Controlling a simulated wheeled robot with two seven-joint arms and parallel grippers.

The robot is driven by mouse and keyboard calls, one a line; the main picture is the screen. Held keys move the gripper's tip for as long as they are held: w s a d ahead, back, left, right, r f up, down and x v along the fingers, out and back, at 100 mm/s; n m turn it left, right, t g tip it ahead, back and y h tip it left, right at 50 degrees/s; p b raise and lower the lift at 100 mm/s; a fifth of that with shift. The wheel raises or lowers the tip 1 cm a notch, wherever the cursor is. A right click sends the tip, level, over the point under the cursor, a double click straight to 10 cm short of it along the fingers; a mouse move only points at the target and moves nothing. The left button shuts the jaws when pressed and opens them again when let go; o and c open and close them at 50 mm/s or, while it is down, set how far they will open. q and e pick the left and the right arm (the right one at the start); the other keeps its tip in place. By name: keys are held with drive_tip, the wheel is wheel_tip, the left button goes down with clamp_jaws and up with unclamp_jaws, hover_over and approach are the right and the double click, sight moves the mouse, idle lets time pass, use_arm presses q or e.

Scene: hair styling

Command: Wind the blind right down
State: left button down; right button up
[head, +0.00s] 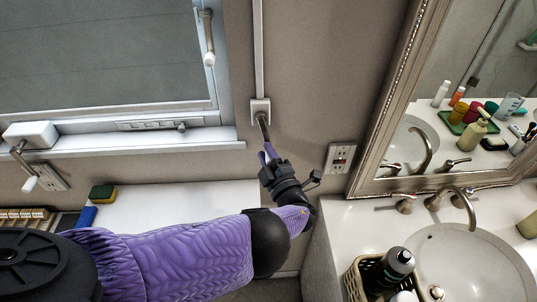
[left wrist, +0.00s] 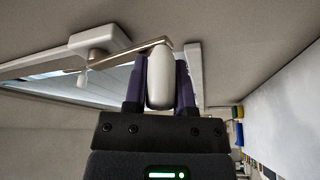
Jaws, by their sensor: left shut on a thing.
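A white winder box (head: 260,108) is fixed to the wall at the foot of a white vertical channel (head: 258,45), right of the window (head: 110,50). A thin metal crank (head: 263,123) runs down from the box to my left gripper (head: 268,153). In the left wrist view, the crank's white handle (left wrist: 160,82) sits between the purple fingers, which are shut on it. A dark grey surface fills the visible window; I cannot tell whether it is blind or pane. The blind's lower edge is not clear. My right gripper is not in view.
A sponge (head: 102,194) lies on the left counter (head: 160,205). The right side holds a mirror (head: 395,90), a sink (head: 470,265) and a basket (head: 353,283). A wall socket (head: 340,158) is near the gripper.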

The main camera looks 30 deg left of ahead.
use_arm(q)
drive_tip(key=shift+w+a+r+y, duration=0.15)
drive_tip(key=shift+a+r+y, duration=0.15)
drive_tip(key=shift+r, duration=0.15)
drive_tip(key=shift+c, duration=2.2)
unclamp_jaws()
drive_tip(key=p+v, duration=0.1)
drive_tip(key=v, duration=0.9)
drive_tip(key=shift+s, duration=0.25)
drive_tip(key=shift+f, duration=0.1)
